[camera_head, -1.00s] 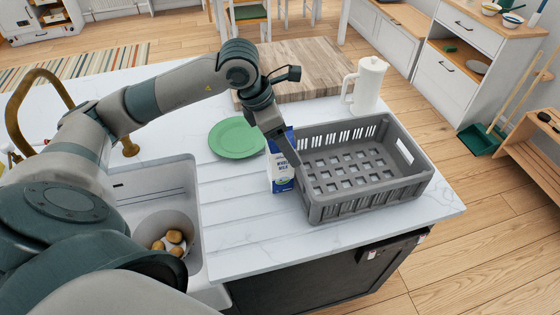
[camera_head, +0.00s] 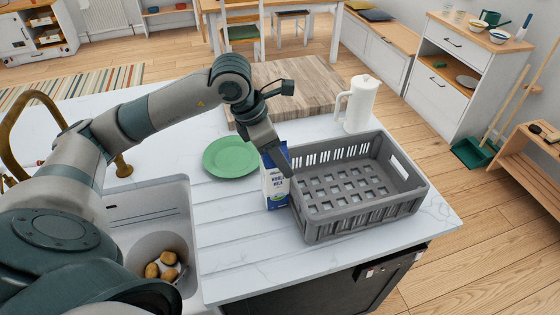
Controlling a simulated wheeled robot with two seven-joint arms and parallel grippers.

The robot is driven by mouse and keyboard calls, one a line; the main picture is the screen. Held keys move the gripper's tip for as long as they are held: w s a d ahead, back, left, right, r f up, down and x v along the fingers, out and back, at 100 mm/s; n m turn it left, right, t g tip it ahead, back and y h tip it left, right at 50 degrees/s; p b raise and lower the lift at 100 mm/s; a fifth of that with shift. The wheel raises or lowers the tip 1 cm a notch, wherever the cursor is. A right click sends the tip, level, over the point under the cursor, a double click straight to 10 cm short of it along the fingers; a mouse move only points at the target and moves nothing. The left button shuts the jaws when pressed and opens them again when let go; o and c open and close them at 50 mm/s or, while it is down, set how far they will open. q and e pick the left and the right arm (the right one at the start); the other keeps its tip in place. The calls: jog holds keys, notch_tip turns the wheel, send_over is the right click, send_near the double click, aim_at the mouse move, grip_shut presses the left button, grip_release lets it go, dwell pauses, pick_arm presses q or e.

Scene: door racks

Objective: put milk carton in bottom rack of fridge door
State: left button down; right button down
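The blue and white milk carton (camera_head: 276,186) stands upright on the white counter, close to the left side of the grey crate. My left gripper (camera_head: 274,158) is at the top of the carton, with one finger along its right side, between it and the crate. The other finger is hidden, so I cannot tell whether the gripper is closed on the carton or just around it. My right gripper is not in view. No fridge or door rack is in view.
The empty grey crate (camera_head: 321,230) sits right beside the carton. A green plate (camera_head: 231,157), a wooden board (camera_head: 300,75) and a white jug (camera_head: 362,103) stand behind. A sink (camera_head: 186,214) with potatoes (camera_head: 168,258) lies at left. The front counter strip is clear.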

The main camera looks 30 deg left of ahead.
pick_arm(q)
notch_tip(320, 180, up, 17)
jog(key=b, duration=0.3)
jog(key=shift+b, duration=0.3)
dwell(0.3)
